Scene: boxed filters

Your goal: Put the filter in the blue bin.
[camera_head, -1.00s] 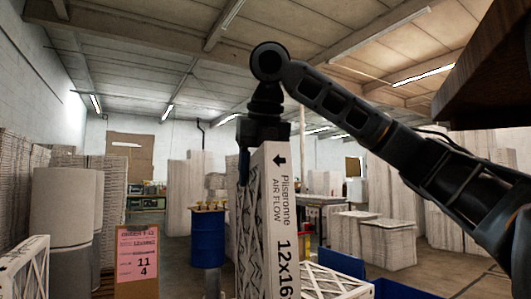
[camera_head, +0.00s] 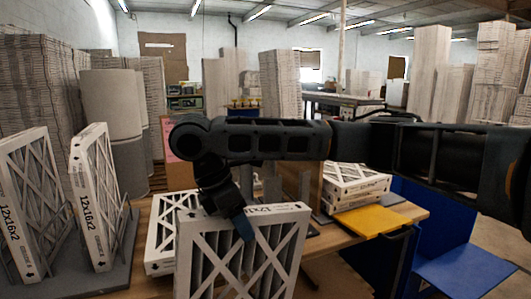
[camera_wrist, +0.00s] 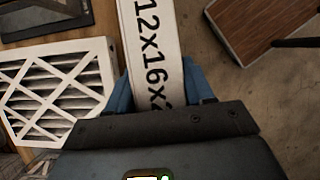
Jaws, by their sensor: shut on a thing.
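My gripper (camera_head: 240,222) is shut on the top edge of a white-framed pleated filter (camera_head: 262,262), which hangs roughly upright at the front of the table. Its lower part is cut off by the frame. In the wrist view, blue fingertips (camera_wrist: 160,85) sit on either side of the filter's narrow edge (camera_wrist: 152,40), which is printed "12x16x2". The blue bin (camera_head: 440,215) is at the right, beyond the table's right end and partly hidden by my arm. The filter is apart from it, to its left.
Two more filters (camera_head: 92,200) stand in a grey rack at the left. Another filter (camera_head: 165,235) is behind the held one. Stacked filters (camera_head: 355,185) and a yellow panel (camera_head: 375,220) are at the wooden table's right. Floor shows at far right.

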